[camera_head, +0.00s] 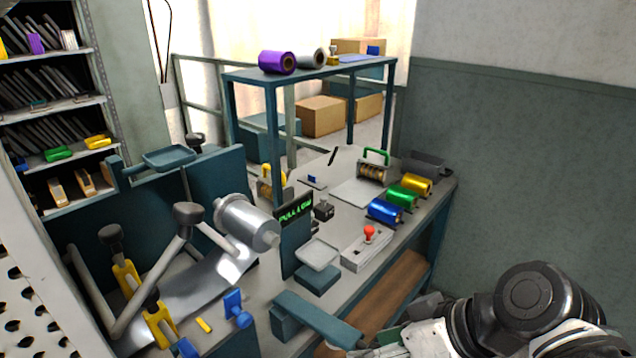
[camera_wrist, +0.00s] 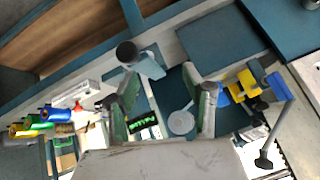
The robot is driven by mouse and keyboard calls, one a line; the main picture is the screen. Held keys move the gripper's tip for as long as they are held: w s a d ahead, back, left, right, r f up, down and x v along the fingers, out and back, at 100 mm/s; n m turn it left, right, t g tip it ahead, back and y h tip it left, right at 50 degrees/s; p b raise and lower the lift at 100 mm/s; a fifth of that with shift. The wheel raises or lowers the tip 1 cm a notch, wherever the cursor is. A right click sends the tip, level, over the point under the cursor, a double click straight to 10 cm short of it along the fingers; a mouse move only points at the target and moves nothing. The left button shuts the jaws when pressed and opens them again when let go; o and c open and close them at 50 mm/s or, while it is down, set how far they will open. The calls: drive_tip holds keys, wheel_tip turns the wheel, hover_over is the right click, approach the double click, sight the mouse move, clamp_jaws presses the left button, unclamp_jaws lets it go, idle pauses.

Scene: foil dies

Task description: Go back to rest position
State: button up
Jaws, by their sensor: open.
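My gripper (camera_wrist: 160,76) shows in the wrist view with its two green-grey fingers spread apart and nothing between them. Beyond the fingers are the bench edge, a grey round dish (camera_wrist: 181,122) and a display with green lettering (camera_wrist: 143,123). In the head view, my arm is at the bottom right, in front of the bench; the fingertips cannot be made out there.
Blue (camera_head: 384,211), green (camera_head: 403,196) and gold (camera_head: 417,184) foil rolls lie along the bench's right side. A red-knobbed panel (camera_head: 366,250) is nearer. A silver roller machine (camera_head: 246,222) stands left. A raised shelf (camera_head: 330,71) holds purple (camera_head: 276,62) and silver rolls.

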drive_tip(key=w+d+m+t+h, duration=0.3)
drive_tip(key=w+d+m+h, duration=0.3)
drive_tip(key=d, duration=0.6)
wheel_tip(320, 180, down, 9)
drive_tip(key=m+b, duration=0.1)
drive_tip(key=b, duration=0.9)
wheel_tip(320, 180, up, 16)
drive_tip(key=p, duration=1.5)
drive_tip(key=shift+s+a+f+h, duration=0.25)
drive_tip(key=shift+s+h, duration=0.1)
drive_tip(key=shift+h, duration=0.05)
